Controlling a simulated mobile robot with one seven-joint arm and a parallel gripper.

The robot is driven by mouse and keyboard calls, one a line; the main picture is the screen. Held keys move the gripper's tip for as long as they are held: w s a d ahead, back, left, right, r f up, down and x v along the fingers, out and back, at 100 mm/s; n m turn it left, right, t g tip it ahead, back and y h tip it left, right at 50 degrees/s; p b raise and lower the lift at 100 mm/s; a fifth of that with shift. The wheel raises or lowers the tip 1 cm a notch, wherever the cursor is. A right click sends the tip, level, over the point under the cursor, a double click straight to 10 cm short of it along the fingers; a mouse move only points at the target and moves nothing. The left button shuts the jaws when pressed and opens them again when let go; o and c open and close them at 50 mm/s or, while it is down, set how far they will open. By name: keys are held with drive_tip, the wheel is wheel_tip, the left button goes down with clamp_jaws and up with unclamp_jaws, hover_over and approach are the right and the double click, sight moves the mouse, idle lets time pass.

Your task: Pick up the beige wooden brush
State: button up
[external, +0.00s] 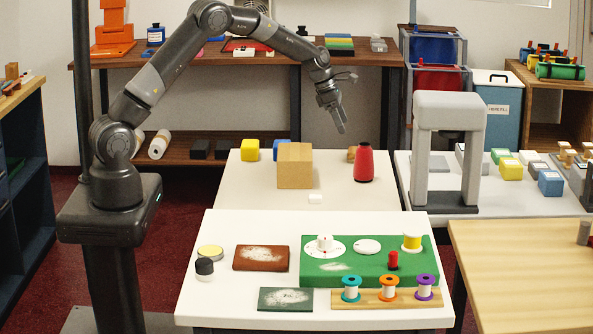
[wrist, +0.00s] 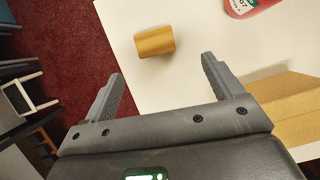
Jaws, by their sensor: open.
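A small tan wooden piece with a rounded shape, likely the beige wooden brush (wrist: 155,41), lies on the white table near its edge in the wrist view. My gripper (external: 341,129) hangs above the far part of this table, pointing down. In the wrist view my gripper (wrist: 163,70) has its two fingers wide apart with nothing between them, and the brush lies just beyond the fingertips.
Yellow (external: 250,150) and blue blocks sit left. A grey arch (external: 449,150) stands at right.

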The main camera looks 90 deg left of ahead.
sight(354, 149)
drive_tip(key=x, duration=0.5)
drive_tip(key=shift+a+f, duration=0.1)
drive_tip(key=shift+f, duration=0.1)
drive_tip(key=shift+w+a+x, duration=0.1)
drive_tip(key=shift+a+x, duration=0.05)
drive_tip(key=shift+x, duration=1.25)
drive_tip(key=shift+w+a+x, duration=0.15)
drive_tip(key=shift+a+x, duration=0.05)
drive_tip(key=shift+x, duration=1.15)
drive_tip(key=shift+r, duration=0.1)
drive_tip(key=c, duration=1.1)
